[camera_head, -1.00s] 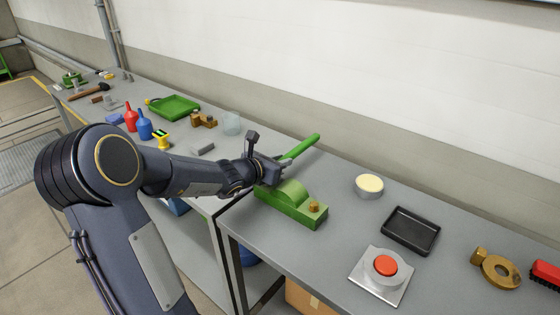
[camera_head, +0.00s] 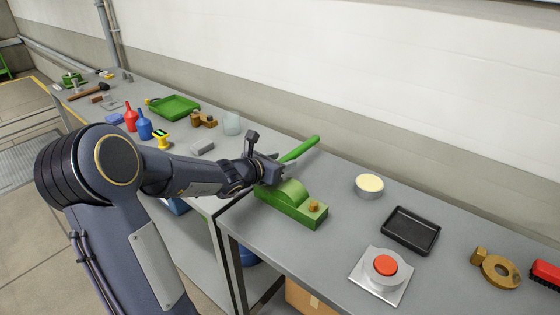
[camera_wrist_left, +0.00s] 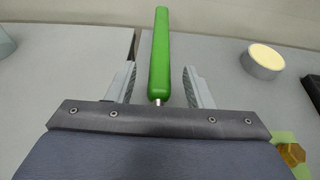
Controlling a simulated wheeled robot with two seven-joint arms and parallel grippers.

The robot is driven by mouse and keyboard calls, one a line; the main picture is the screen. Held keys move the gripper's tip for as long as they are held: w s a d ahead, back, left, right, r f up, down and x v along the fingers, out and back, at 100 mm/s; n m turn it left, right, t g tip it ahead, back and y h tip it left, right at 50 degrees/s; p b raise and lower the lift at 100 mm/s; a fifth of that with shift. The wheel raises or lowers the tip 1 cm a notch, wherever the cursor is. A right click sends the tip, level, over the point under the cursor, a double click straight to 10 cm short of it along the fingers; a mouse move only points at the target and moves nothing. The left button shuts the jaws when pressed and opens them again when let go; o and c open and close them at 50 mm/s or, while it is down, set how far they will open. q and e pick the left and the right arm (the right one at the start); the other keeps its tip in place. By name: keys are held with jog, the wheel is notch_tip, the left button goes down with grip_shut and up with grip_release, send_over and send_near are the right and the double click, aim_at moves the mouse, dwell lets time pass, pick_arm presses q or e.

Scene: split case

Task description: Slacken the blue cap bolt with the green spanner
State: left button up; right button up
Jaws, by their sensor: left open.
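The green spanner (camera_head: 302,147) shows in the head view as a green handle slanting up and away past my left gripper (camera_head: 285,167). In the left wrist view the spanner's handle (camera_wrist_left: 159,50) lies between the two fingers, with a gap on each side. My left gripper is open and not closed on it. A green case (camera_head: 292,200) with a rounded hump sits just in front of the gripper. A brass-coloured bolt (camera_head: 314,206) stands on its right end. I cannot see the blue cap bolt or the spanner's head; the gripper covers that area. My right gripper is out of view.
A round tin (camera_head: 369,186), a black tray (camera_head: 410,230) and a red button on a metal box (camera_head: 381,272) stand to the right. A seam (camera_head: 235,200) divides the two benches. Bottles and a green tray (camera_head: 175,107) are on the left bench. The wall runs behind.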

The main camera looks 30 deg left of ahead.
pick_arm(q)
jog(key=p+v, duration=0.1)
jog(key=v, duration=0.5)
jog(key=shift+s+r, duration=0.2)
jog(key=shift+s, duration=0.1)
jog(key=shift+s+r, duration=0.15)
jog(key=shift+s, duration=0.45)
